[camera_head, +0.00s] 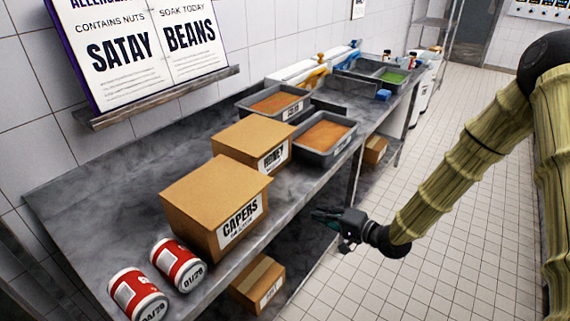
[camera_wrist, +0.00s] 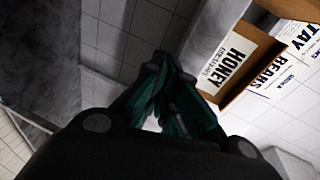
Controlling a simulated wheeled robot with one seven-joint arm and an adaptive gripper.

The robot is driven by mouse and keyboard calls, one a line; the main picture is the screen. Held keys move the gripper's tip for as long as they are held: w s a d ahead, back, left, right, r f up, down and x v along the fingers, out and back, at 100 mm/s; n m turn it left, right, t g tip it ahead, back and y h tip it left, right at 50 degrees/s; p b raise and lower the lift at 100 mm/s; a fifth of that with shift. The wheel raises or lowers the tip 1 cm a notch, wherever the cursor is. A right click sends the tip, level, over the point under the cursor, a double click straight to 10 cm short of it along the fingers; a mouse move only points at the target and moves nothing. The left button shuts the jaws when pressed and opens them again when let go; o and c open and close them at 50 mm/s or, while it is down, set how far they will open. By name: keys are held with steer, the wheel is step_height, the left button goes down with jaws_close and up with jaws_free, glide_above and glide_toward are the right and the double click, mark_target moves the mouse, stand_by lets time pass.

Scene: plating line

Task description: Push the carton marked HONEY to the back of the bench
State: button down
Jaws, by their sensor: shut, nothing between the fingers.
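The carton marked HONEY (camera_head: 251,143) is a brown box on the steel bench (camera_head: 105,204), behind the CAPERS carton, with its label toward the bench's front edge. In the wrist view, the HONEY label (camera_wrist: 228,62) shows right of the fingertips, and the carton's far parts are cut off. My gripper (camera_head: 318,216) is shut and empty, in front of the bench edge and apart from the cartons. In the wrist view its fingers (camera_wrist: 155,65) meet at the tips.
The larger CAPERS carton (camera_head: 215,195) stands close to the HONEY carton. Two trays of orange food, one at the front edge (camera_head: 325,133), lie beyond. A signboard (camera_head: 150,45) leans on the wall ledge. The tiled floor is clear.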

step_height(320, 180, up, 9)
steer(key=w+y, duration=0.3)
steer(key=p, duration=0.4)
glide_toward(277, 161)
steer(key=x, duration=0.7)
